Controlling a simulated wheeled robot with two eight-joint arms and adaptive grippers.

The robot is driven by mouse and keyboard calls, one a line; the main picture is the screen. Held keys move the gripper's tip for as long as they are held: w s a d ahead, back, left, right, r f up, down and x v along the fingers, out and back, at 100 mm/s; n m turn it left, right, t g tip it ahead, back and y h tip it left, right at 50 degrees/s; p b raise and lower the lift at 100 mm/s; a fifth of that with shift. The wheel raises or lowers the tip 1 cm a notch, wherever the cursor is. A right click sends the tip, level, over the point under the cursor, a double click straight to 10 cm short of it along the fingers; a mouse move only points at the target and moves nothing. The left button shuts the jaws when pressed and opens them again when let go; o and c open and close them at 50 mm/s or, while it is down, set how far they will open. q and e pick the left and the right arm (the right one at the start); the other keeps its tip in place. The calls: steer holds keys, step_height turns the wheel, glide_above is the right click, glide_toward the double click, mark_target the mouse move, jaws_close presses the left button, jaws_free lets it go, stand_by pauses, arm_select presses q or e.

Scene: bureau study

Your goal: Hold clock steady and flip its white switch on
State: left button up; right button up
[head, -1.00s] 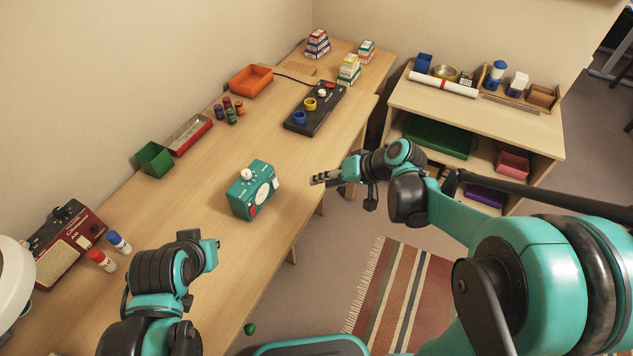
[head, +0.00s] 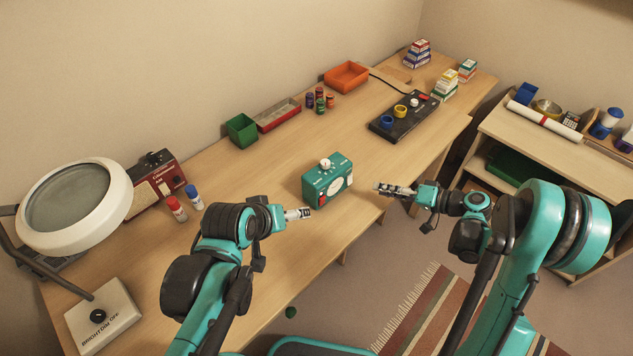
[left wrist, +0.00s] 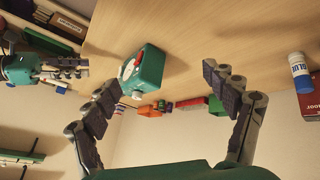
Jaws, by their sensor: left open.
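The clock (head: 327,185) is a teal box standing upright on the desk, with a pale dial, a red patch low on its front and a white knob (head: 325,163) on top. I cannot make out which part is the white switch. My left gripper (head: 300,213) is left of the clock, apart from it. In the left wrist view its fingers (left wrist: 167,90) are spread and empty, with the clock (left wrist: 150,68) beyond them. My right gripper (head: 394,189) is just right of the clock, not touching it; it also shows in the left wrist view (left wrist: 76,68). Its finger gap is unclear.
A black panel (head: 405,121) with coloured rings lies behind right. A green bin (head: 241,130), red tray (head: 277,115) and orange tray (head: 346,76) line the wall. Glue bottles (head: 193,197), a radio (head: 158,178) and a magnifier lamp (head: 128,196) stand left. Desk around the clock is clear.

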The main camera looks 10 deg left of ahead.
mark_target(308, 182)
arm_select(q)
steer(key=w+d+f+n+t+h, duration=0.1)
steer(key=w+f+n+h, duration=0.1)
steer(key=w+n, duration=0.3)
steer(key=w+d+f+n+h, duration=0.1)
steer(key=w+f+n+h, duration=0.1)
steer(key=w+n, duration=0.4)
steer(key=w+d+f+n+t+h, duration=0.1)
steer(key=w+f+n, duration=0.1)
steer(key=w+n, duration=0.4)
steer(key=shift+w+d+f+n+t+h, duration=0.1)
steer(key=shift+n+h, duration=0.05)
steer(key=shift+n, duration=0.6)
steer(key=shift+s+d+f+n+t+h, duration=0.1)
steer(key=shift+n, duration=0.7)
steer(key=shift+w+d+f+n+t+h, duration=0.1)
steer(key=shift+n+h, duration=0.05)
steer(key=shift+n, duration=0.6)
arm_select(e)
steer(key=shift+w, duration=0.1)
arm_select(q)
steer(key=n, duration=0.2)
steer(key=a+n, duration=0.1)
steer(key=shift+f+t+h, duration=0.3)
steer(key=shift+t+h, duration=0.1)
steer(key=x, duration=0.7)
steer(key=shift+w+d+f, duration=0.1)
steer(key=shift+w+d, duration=0.05)
steer(key=shift+d, duration=0.15)
steer(key=c, duration=1.4)
